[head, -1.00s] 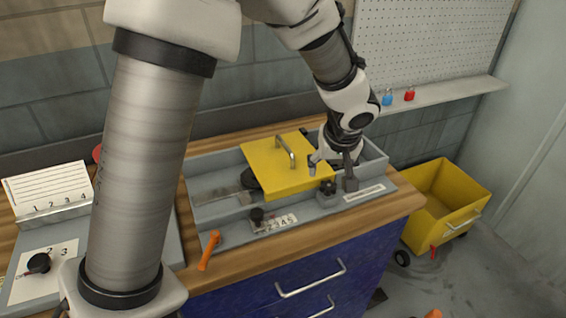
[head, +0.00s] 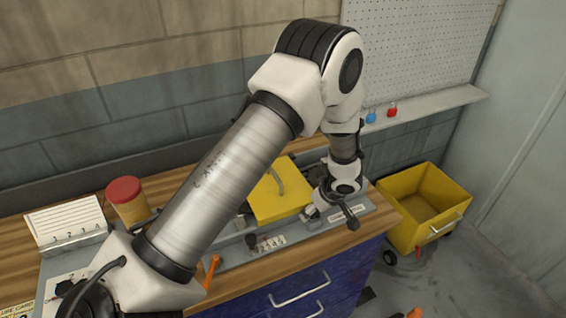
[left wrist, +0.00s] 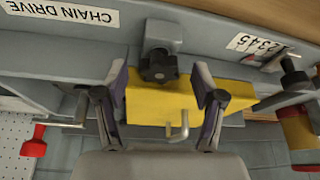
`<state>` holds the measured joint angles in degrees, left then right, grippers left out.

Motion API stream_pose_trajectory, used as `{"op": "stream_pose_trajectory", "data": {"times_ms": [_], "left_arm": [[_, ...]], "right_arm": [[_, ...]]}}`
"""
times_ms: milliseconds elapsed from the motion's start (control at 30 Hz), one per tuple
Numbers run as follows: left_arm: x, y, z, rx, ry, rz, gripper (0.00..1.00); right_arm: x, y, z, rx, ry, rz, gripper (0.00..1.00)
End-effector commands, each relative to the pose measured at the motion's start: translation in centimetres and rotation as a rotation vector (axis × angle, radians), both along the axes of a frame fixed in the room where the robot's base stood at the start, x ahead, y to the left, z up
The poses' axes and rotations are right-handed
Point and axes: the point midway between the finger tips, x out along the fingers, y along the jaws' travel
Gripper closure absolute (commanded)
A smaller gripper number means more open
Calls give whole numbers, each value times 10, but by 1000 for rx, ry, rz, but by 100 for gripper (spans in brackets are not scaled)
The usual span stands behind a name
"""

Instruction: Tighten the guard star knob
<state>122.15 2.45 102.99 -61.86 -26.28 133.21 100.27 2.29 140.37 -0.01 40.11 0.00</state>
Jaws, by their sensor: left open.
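The yellow guard (head: 275,200) with its grey bar handle lies on the grey runout table and also shows in the left wrist view (left wrist: 190,103). The dark star knob (left wrist: 158,68) sits on a grey block (left wrist: 164,37) at the guard's edge. My left gripper (left wrist: 160,76) is open, with one finger on each side of the knob and gaps to both. In the head view my left gripper (head: 333,212) is at the guard's right front corner and hides the knob. My right gripper is not in view.
A black knob (head: 250,241) stands by a number scale at the table front, near an orange handle (head: 212,270). A red-lidded jar (head: 128,200) and a numbered card stand (head: 65,224) are at left. A yellow bin (head: 420,187) is on the floor at right.

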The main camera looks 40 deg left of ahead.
Motion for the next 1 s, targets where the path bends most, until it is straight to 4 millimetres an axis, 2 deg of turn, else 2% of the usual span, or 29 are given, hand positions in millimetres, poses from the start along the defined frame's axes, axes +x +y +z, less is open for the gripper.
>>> {"op": "stream_pose_trajectory", "data": {"times_ms": [33,67,100,400,500,1000], "left_arm": [[0,0,10,1,2,26,31],[1,-3,7,1,-3,25,31],[1,-6,12,3,-6,24,31],[-4,-31,74,3,-6,21,31],[-20,-38,48,-49,55,-54,31],[-90,-77,-42,-268,207,-414,31]], "right_arm": [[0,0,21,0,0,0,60],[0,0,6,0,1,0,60],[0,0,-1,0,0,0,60],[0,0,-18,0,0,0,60],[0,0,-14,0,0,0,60],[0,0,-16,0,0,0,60]]}}
